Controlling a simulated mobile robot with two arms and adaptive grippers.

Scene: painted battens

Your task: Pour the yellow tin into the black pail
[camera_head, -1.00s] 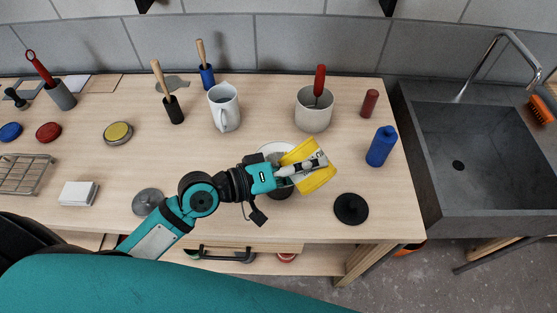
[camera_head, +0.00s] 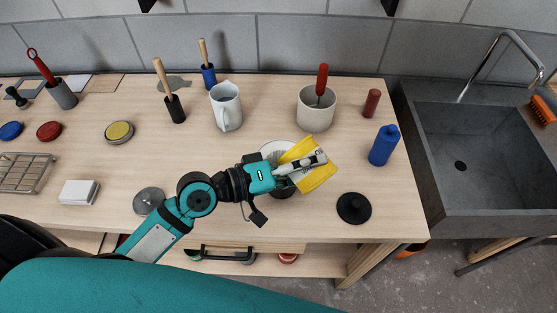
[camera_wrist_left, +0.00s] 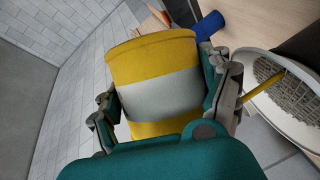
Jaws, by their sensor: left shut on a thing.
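My left gripper (camera_head: 318,158) is shut around the yellow tin (camera_head: 316,179), which has a pale band. The tin is held in the air, tilted well over, and also shows between the fingers in the left wrist view (camera_wrist_left: 153,58). Below the gripper is a dark vessel, seemingly the black pail (camera_head: 282,193), mostly hidden by my arm. A white-rimmed strainer with grey mesh (camera_head: 273,147) appears to sit on it; the strainer is at the right of the left wrist view (camera_wrist_left: 268,68). A thin yellow streak crosses it there; I cannot tell whether it is flowing paint. My right gripper is not in view.
A blue bottle (camera_head: 384,146) and a black disc (camera_head: 354,208) stand right of the tin. A cream pot with a red-handled tool (camera_head: 316,113) and a white jug (camera_head: 226,108) are behind. A grey lid (camera_head: 148,201) lies left, near my arm. The sink (camera_head: 470,140) is far right.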

